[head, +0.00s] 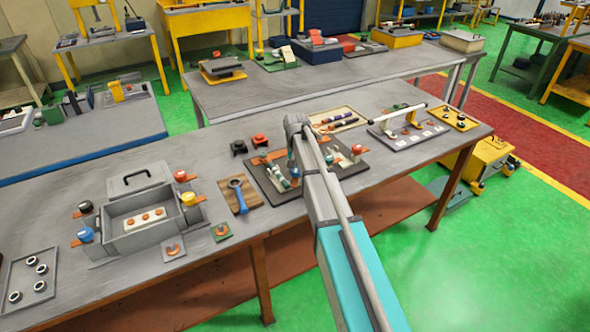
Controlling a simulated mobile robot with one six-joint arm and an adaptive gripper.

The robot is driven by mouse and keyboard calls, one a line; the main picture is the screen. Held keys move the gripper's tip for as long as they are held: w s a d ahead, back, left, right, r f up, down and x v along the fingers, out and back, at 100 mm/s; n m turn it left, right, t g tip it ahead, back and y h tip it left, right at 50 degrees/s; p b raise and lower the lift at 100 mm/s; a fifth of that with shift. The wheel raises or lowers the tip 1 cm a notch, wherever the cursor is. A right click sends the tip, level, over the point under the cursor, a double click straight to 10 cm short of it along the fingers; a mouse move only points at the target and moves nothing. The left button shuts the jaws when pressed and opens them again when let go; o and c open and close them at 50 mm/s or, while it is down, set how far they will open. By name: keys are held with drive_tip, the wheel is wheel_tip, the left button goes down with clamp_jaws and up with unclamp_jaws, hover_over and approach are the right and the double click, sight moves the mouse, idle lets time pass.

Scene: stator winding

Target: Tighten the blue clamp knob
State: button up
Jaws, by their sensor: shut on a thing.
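The blue clamp knob (85,235) sits on an orange strip at the front left corner of the grey open box (130,235). A black knob (86,207), a red knob (181,176) and a yellow knob (188,198) sit on similar strips around the box. My gripper (293,172) is well to the right of the box, low over a dark mat with parts. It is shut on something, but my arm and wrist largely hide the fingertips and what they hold. Nothing touches the blue knob.
A blue ring-ended tool (238,192) lies on a wooden board between box and mat. Black and red pieces (260,141) stand behind the mat. A tray of rings (28,281) is at the far left. A white bar on a stand (398,114) is at the right.

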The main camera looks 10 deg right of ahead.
drive_tip(key=m, duration=0.4)
drive_tip(key=shift+m, duration=0.3)
drive_tip(key=m, duration=0.4)
drive_tip(key=shift+r+m, duration=0.1)
drive_tip(key=shift+m, duration=0.3)
drive_tip(key=o, duration=0.7)
drive_tip(key=shift+o, duration=1.2)
drive_tip(key=shift+s+a+r, duration=0.1)
drive_tip(key=shift+o, duration=0.9)
